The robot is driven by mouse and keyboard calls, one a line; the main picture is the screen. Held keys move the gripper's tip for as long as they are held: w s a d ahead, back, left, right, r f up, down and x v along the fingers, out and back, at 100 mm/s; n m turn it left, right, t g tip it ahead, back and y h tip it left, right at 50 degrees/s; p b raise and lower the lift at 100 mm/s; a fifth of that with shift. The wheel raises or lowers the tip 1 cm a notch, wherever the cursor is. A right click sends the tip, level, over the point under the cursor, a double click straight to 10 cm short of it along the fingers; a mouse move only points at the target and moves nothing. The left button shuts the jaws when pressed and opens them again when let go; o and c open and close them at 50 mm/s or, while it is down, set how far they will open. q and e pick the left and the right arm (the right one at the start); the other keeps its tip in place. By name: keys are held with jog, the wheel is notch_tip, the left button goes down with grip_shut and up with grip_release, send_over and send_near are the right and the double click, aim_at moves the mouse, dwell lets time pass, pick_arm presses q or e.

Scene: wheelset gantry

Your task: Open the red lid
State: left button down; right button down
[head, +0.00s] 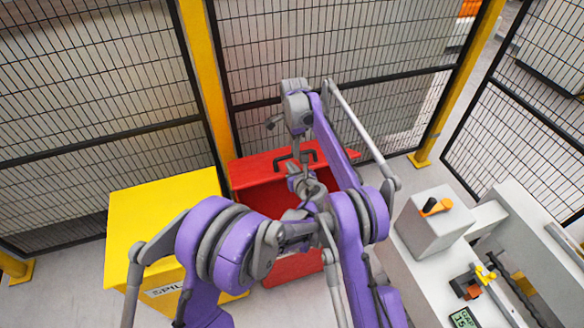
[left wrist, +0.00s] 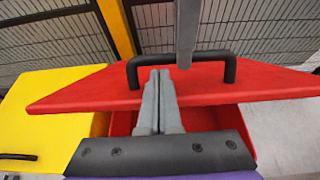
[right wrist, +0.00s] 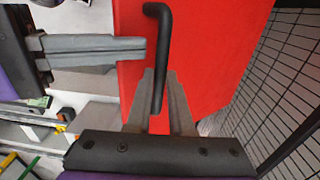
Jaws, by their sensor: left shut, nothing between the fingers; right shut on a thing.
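The red lid (head: 252,170) is partly raised on the red box (head: 292,267), with a dark gap under its front edge. It also shows in the left wrist view (left wrist: 90,92), tilted, with the box's opening below. Its black handle (left wrist: 182,56) stands on the lid. My right gripper (right wrist: 160,85) is shut on the handle (right wrist: 160,40) from above. My left gripper (left wrist: 160,75) is shut and empty, its tips close to the handle and lid edge; I cannot tell if they touch. In the head view, my arms hide much of the box front.
A yellow bin (head: 155,215) stands left of the red box. A mesh fence with yellow posts (head: 205,85) runs close behind. At the right, a grey workbench (head: 410,270) carries a box with an orange-black knob (head: 435,206) and small tools.

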jog(key=shift+w+a+f, duration=0.15)
jog(key=shift+f, duration=0.05)
pick_arm(q)
jog(key=shift+w+a+r, duration=0.3)
jog(key=shift+w+r, duration=0.5)
jog(key=shift+r, duration=0.15)
pick_arm(e)
jog(key=c, duration=1.2)
grip_release()
jog(key=shift+c, duration=0.2)
pick_arm(q)
jog(key=shift+w+a+f, duration=0.1)
jog(key=shift+w, duration=0.05)
pick_arm(e)
jog(key=o, duration=0.4)
jog(key=shift+w+a, duration=0.1)
jog(key=shift+w, duration=0.05)
jog(key=shift+o, duration=0.2)
jog(key=shift+r, duration=0.1)
